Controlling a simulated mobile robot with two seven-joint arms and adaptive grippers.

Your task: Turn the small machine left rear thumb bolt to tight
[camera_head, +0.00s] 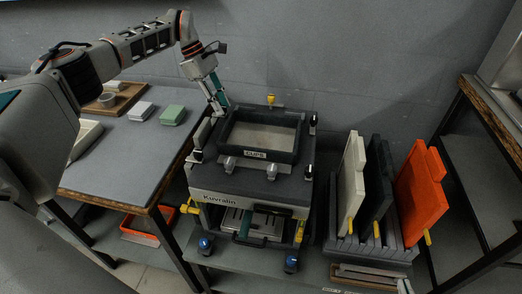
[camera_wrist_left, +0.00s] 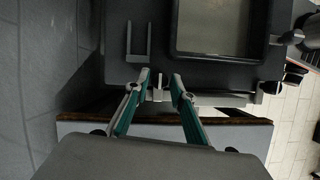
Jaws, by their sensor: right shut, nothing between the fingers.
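The small machine (camera_head: 250,198), a grey and white unit lettered on its front, stands in the middle of the head view with a dark framed tray (camera_head: 262,152) on top. My left gripper (camera_head: 219,108) reaches down at its left rear corner. In the left wrist view the gripper (camera_wrist_left: 159,78) has its fingertips apart. A small pale piece (camera_wrist_left: 158,94), apparently the left rear thumb bolt, shows between the fingers, with gaps at both sides. In the head view the gripper hides this bolt. A right rear bolt (camera_head: 313,121) shows with a dark top. My right gripper is out of view.
A grey table (camera_head: 105,165) with white and green blocks stands left of the machine. To the right, a rack (camera_head: 365,250) holds upright white, dark and orange panels. A yellow knob (camera_head: 271,99) rises behind the tray. The wall is close behind.

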